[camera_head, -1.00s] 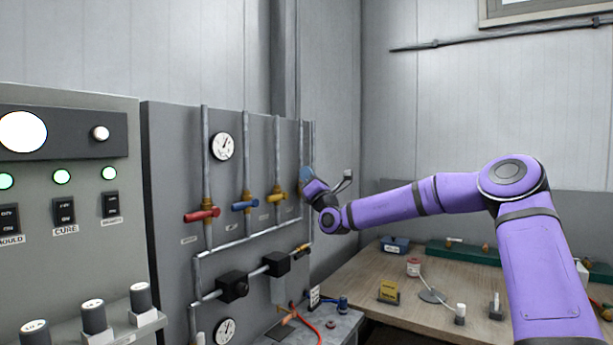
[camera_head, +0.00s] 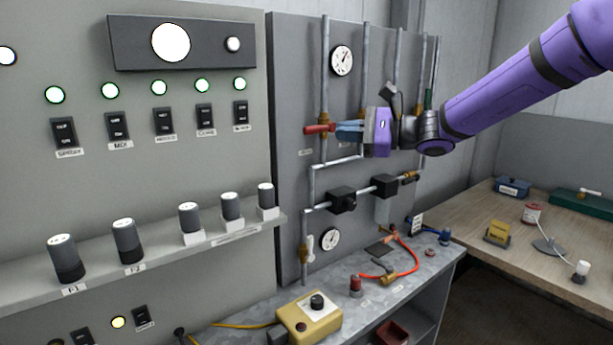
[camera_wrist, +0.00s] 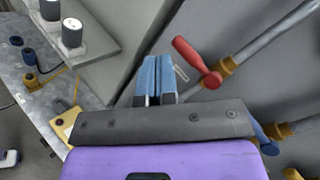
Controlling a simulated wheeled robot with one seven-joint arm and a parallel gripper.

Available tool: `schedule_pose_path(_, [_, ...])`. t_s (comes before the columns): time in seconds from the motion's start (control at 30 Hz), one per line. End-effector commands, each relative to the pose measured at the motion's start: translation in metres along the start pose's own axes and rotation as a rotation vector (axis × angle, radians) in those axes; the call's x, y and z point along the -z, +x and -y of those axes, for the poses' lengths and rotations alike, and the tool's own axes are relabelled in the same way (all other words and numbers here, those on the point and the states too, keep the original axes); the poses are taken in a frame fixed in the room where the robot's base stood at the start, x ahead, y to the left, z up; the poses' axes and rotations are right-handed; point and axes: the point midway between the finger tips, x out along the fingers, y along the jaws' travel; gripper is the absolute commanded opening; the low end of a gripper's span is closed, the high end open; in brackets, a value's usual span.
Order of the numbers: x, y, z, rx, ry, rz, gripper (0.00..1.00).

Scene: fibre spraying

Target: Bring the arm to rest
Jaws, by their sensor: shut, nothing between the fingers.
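My gripper (camera_head: 349,131) has blue fingers and is in front of the valve panel, beside the red valve handle (camera_head: 318,129) in the head view. In the wrist view my fingers (camera_wrist: 155,68) lie side by side, shut and empty. The red handle (camera_wrist: 190,55) shows to the right of the fingertips there, with a gap in the picture. Part of a blue valve handle (camera_wrist: 266,138) shows at the right, behind my wrist. In the head view my wrist hides the blue and yellow valves. My purple arm reaches in from the upper right.
The grey control panel (camera_head: 190,190) with switches and a shelf of knobs stands at left. A metal bench (camera_head: 340,295) below the valves holds a yellow box (camera_head: 309,318) and a red hose (camera_head: 408,262). A wooden table (camera_head: 510,225) with small items is at right.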

Motion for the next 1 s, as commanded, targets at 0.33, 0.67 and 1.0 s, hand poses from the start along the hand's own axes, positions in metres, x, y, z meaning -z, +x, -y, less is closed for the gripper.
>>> schedule_pose_path(0.33, [-0.04,-0.035,-0.108,-0.476,-0.402,-0.259,0.0])
schedule_pose_path(0.67, [-0.077,-0.121,-0.174,-0.846,-0.747,-0.479,0.0])
schedule_pose_path(1.0, [-0.115,-0.229,-0.222,-1.147,-1.06,-0.674,0.0])
